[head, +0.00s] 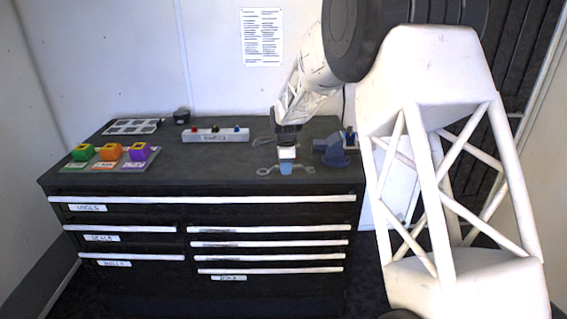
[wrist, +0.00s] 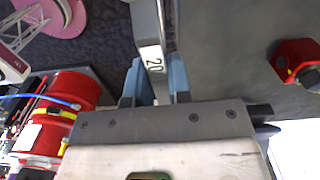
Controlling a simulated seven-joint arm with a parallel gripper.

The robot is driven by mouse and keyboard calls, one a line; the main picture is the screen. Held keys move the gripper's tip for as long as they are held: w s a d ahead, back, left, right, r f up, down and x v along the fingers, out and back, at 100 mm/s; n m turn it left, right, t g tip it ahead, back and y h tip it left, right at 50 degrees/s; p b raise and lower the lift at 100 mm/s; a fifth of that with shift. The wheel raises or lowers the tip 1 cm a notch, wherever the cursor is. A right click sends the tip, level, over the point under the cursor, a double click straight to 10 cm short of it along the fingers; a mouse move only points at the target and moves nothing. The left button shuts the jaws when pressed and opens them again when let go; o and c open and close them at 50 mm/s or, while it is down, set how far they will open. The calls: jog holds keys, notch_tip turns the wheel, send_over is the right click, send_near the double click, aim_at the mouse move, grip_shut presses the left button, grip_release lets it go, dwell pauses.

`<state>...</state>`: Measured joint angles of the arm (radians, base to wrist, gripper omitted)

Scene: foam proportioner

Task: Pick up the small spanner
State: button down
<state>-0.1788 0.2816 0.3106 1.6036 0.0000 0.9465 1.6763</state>
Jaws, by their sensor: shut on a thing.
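A silver spanner (head: 306,169) shows in the head view at the front right of the bench, with ends to either side of my gripper (head: 286,168). In the wrist view a metal spanner (wrist: 152,45) marked "20" runs up between the two blue fingertips of my gripper (wrist: 155,80). The fingers are shut on its shaft. Its upper end leaves the picture, and its lower part is hidden by the gripper. I cannot tell whether it touches the bench top.
A blue vise (head: 337,152) stands just right of my gripper. Another metal tool (head: 263,141) lies behind it to the left. A strip with coloured knobs (head: 215,135) and coloured blocks (head: 111,152) stand further left. The bench (head: 215,165) is clear in the middle front.

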jog(key=s+d, duration=0.1)
jog(key=s, duration=0.7)
jog(key=shift+s+d+r, duration=0.3)
jog(key=shift+r, duration=0.15)
jog(key=c, duration=1.7)
grip_release()
grip_shut()
